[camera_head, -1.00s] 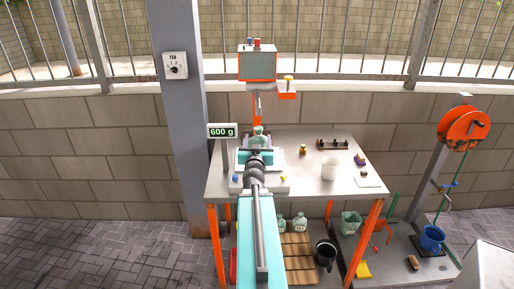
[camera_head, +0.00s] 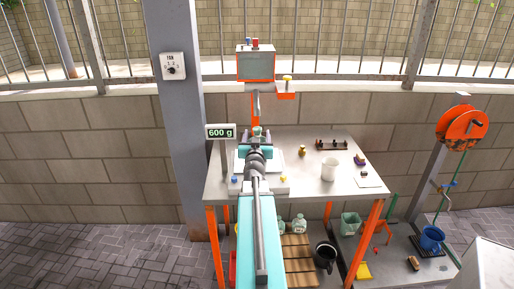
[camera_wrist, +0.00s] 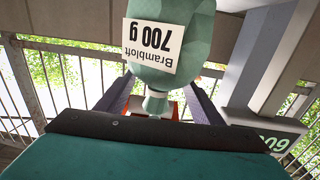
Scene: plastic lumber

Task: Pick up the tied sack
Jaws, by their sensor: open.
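The tied sack (camera_wrist: 195,35) is pale green with a white label reading "Brambloft 700 g". It appears upside down in the wrist view, its narrow tied neck (camera_wrist: 156,103) between the two fingers. My gripper (camera_wrist: 158,98) is open, with one finger on each side of the neck; I cannot tell whether either touches it. In the head view only a bit of the sack's top (camera_head: 257,131) shows beyond my gripper (camera_head: 257,136). My arm hides the rest. The bench scale (camera_head: 280,187) lies under my gripper, and its display (camera_head: 221,132) reads 600 g.
An orange-framed box (camera_head: 256,66) on a post stands behind. The display post is close on the left.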

